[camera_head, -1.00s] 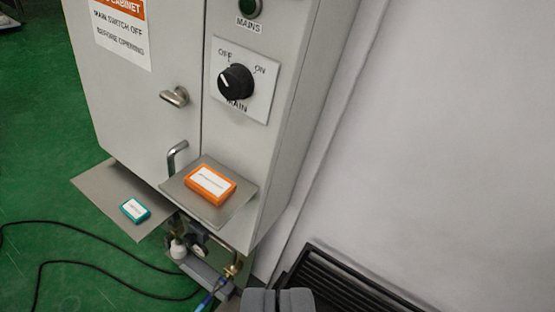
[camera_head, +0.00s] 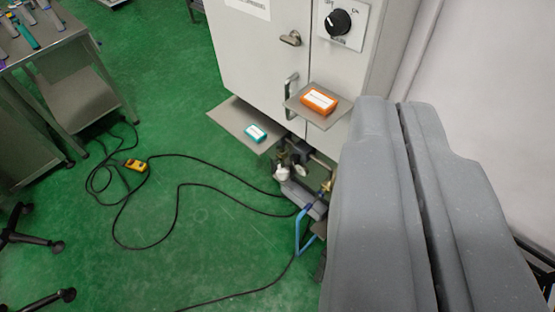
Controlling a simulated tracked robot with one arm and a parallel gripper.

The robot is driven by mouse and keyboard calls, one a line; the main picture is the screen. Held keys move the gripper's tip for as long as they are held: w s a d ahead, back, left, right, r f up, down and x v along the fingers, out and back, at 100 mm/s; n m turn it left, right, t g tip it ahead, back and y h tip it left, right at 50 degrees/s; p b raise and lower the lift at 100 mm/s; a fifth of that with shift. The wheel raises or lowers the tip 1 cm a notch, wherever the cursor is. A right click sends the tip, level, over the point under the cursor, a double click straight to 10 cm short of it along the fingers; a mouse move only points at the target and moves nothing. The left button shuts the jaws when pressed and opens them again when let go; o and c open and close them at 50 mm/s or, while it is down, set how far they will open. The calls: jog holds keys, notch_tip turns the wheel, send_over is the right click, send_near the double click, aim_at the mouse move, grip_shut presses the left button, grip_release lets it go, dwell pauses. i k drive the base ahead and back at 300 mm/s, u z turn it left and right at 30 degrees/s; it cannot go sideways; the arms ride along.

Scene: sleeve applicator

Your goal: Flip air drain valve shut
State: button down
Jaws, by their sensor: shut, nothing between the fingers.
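The air unit hangs low under the grey cabinet (camera_head: 265,60), with a white bowl (camera_head: 282,173), a dark round part and a brass fitting (camera_head: 326,187). A blue hose (camera_head: 299,235) loops down below it. The drain valve is somewhere in this cluster. It is too small to tell its lever or its position. My gripper (camera_head: 402,106) is large and close at the right of the view. Its two grey fingers are shut together and empty. In the picture they lie right of the air unit, apart from it, and cover the area at the lower right.
Two grey shelves jut from the cabinet above the air unit, holding a teal box (camera_head: 256,134) and an orange box (camera_head: 319,100). A table (camera_head: 45,45) stands at upper left.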

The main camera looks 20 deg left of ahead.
aim_at(275, 161)
jog(key=k, duration=1)
jog(key=u, duration=1.05)
jog(key=i, duration=1.5)
jog(key=z, duration=1.45)
